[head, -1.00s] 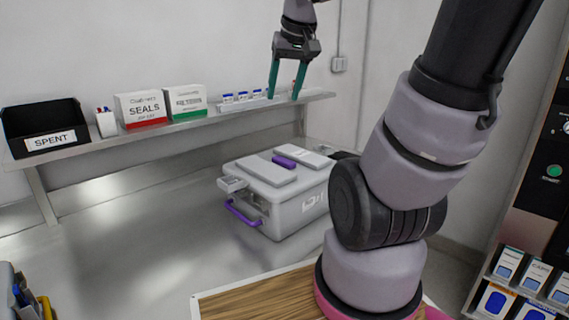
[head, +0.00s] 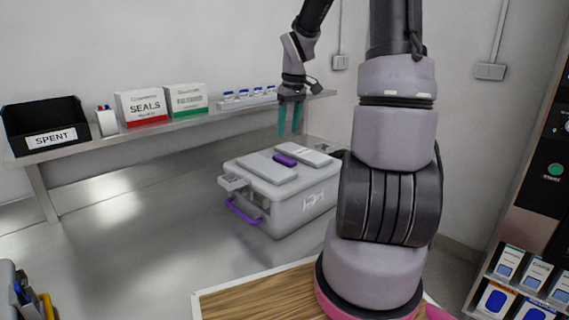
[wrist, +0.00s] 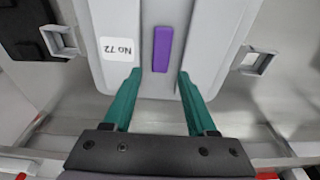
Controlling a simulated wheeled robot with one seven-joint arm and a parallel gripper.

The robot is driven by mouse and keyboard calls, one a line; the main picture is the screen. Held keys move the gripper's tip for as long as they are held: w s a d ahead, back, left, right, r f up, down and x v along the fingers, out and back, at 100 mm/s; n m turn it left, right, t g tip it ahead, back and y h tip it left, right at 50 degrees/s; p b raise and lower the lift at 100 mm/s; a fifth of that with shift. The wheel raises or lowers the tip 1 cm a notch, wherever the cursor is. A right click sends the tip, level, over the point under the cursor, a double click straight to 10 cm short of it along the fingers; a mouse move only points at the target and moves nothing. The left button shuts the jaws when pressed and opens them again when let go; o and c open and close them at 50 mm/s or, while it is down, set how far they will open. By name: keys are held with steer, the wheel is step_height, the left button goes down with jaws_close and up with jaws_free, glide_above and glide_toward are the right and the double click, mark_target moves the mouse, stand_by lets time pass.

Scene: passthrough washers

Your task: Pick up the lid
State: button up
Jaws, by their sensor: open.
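The lid (head: 266,168) is a light grey plate on top of a grey box (head: 290,212), with a purple handle (head: 285,160) standing on it. In the wrist view the lid (wrist: 200,40) carries a white label reading "No 72", left of the purple handle (wrist: 163,48). My gripper (head: 289,133) is open and empty, with its green fingers pointing down above the box. In the wrist view the fingers of my gripper (wrist: 160,72) show on either side of the handle, apart from it; the height between them is hard to tell.
The box has a purple side handle (head: 243,211) and stands on a metal counter (head: 150,245). A shelf (head: 150,132) behind holds a black SPENT bin (head: 45,125), two cartons (head: 142,107) and a rack of vials (head: 245,97). The counter left of the box is clear.

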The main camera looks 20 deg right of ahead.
mark_target(285, 158)
steer(key=f, duration=0.6)
steer(key=w+f, duration=0.1)
steer(key=f, duration=0.2)
steer(key=shift+a+f, duration=0.25)
steer(key=shift+a, duration=0.1)
jaws_close()
stand_by(1.0)
